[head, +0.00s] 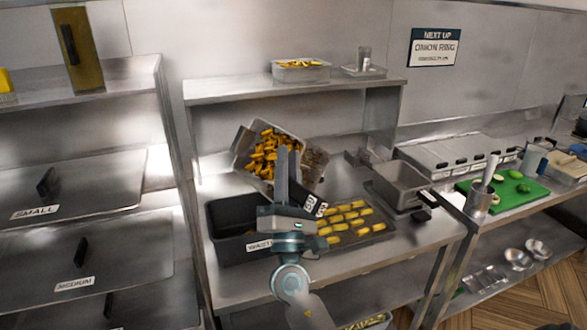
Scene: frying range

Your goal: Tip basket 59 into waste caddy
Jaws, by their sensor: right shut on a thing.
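My right gripper (284,180) is shut on the handle of a basket (242,153) full of golden fried pieces (265,148). The basket is tilted, held above the counter behind the black waste caddy (224,205). The pieces are still inside the basket. A small tag (321,208) with a number shows by the gripper; I cannot read it surely. The caddy stands open on the counter to the left of my gripper, its label partly hidden by my wrist. My left gripper is not in view.
A dark tray (383,236) of golden pieces lies right of the caddy. An empty basket (400,187) with a long handle stands further right. A shelf (230,92) with containers is above, lidded bins (80,185) at left, and a green board (535,197) at right.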

